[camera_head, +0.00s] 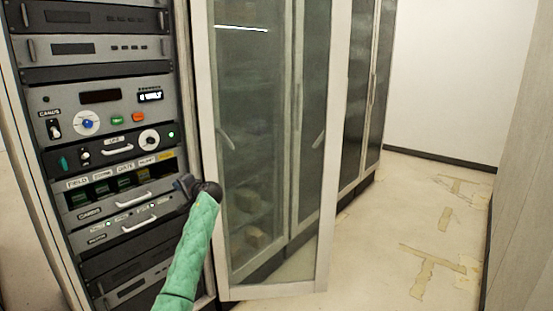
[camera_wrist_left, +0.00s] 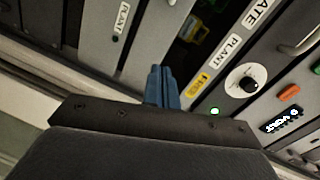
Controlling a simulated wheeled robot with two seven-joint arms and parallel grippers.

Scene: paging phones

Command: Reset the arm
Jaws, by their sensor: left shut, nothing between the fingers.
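My left arm, in a green sleeve, reaches up from the bottom of the head view. Its dark left gripper (camera_head: 186,184) is in front of the lower part of the equipment rack (camera_head: 95,73), by the right side of the drawer-like panels. In the left wrist view the blue fingers of the left gripper (camera_wrist_left: 161,72) are together with nothing between them. They point toward the rack face, near a panel labelled PLANT (camera_wrist_left: 226,50). Whether the fingertips touch the rack cannot be told. My right gripper is in neither view.
A glass-fronted cabinet door (camera_head: 322,160) stands open just right of my arm. Dark cabinets (camera_head: 362,90) continue behind it. Open floor (camera_head: 385,225) with worn tape marks (camera_head: 445,218) lies to the right, bounded by a wall (camera_head: 522,130).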

